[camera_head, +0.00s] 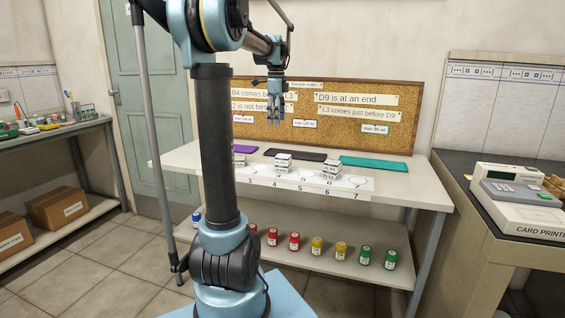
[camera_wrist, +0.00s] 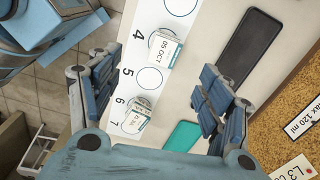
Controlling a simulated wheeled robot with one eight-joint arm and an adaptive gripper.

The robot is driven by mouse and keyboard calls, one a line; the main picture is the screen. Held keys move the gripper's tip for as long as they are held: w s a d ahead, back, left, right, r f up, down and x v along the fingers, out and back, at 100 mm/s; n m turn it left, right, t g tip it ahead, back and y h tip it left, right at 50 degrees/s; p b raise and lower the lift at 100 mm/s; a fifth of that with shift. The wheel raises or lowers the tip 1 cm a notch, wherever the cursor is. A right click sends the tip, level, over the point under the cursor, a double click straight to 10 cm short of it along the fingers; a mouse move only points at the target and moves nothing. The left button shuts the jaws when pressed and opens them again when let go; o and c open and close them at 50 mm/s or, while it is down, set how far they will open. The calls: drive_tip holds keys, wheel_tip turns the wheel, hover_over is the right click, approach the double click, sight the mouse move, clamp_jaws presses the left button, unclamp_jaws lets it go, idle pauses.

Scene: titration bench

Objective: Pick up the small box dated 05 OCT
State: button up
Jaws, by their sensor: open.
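The small white box dated 05 OCT (camera_wrist: 165,48) stands at circle 4 of the numbered white strip, and its date reads clearly in the wrist view. In the head view the box at 4 (camera_head: 282,163) stands near the strip's middle. A similar white box stands at circle 6 (camera_head: 331,169); it also shows in the wrist view (camera_wrist: 136,117), its date too small to read. My gripper (camera_head: 276,103) is open and empty, above the bench. In the wrist view its spread fingers (camera_wrist: 152,82) frame the strip, with the 05 OCT box beyond them, apart from both.
Purple, black (camera_head: 295,155) and teal (camera_head: 375,163) mats lie behind the strip (camera_head: 262,176). A cork board (camera_head: 325,130) with notes stands at the back. Colored jars (camera_head: 294,241) line the lower shelf. A card printer (camera_head: 520,212) stands at right.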

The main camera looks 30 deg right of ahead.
drive_tip(key=d+m, duration=0.1)
drive_tip(key=d, duration=0.2)
hover_over(283, 155)
wheel_tip(283, 155, down, 11)
drive_tip(key=shift+a+f, duration=0.1)
drive_tip(key=shift+f, duration=0.05)
drive_tip(key=shift+s+f, duration=0.2)
drive_tip(key=shift+f, duration=2.7)
drive_tip(key=shift+c, duration=0.6)
drive_tip(key=c, duration=1)
